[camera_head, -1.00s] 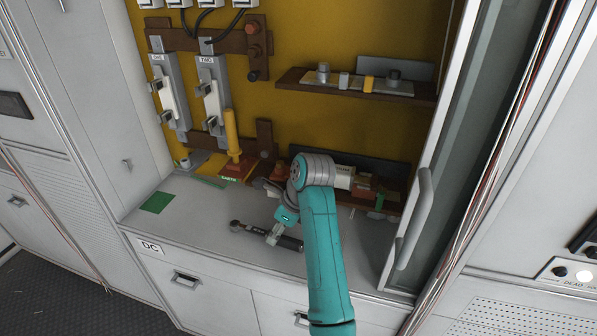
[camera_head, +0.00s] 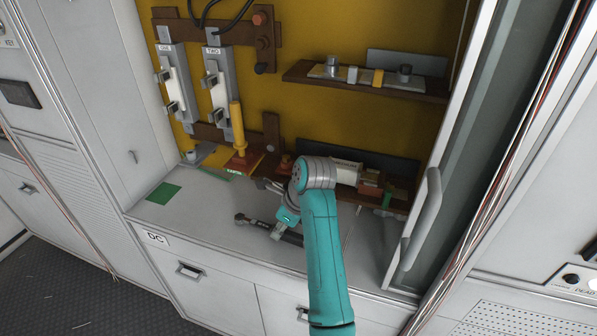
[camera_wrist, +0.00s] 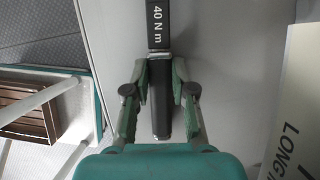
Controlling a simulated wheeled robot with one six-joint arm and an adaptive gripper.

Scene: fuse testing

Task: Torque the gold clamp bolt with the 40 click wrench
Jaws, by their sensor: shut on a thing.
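The click wrench (camera_head: 258,223) is dark and long, lying low over the grey counter, with its head toward the left. In the wrist view its shaft (camera_wrist: 158,35) reads "40 N m". My gripper (camera_wrist: 159,85) is shut on its dark handle, with one green finger on each side. In the head view my gripper (camera_head: 281,229) is partly hidden by my teal arm. I cannot tell if the wrench touches the counter. A gold piece (camera_head: 378,77) sits on the upper shelf among silver and dark pieces; I cannot tell whether it is the clamp bolt.
Two upright fuse holders hang on the yellow back wall, including the right one (camera_head: 217,85). A yellow post (camera_head: 237,125) stands at the back. A green mat (camera_head: 163,193) lies on the counter's left. The glass door (camera_head: 480,120) bounds the right. A lettered white box (camera_wrist: 295,125) is near my gripper.

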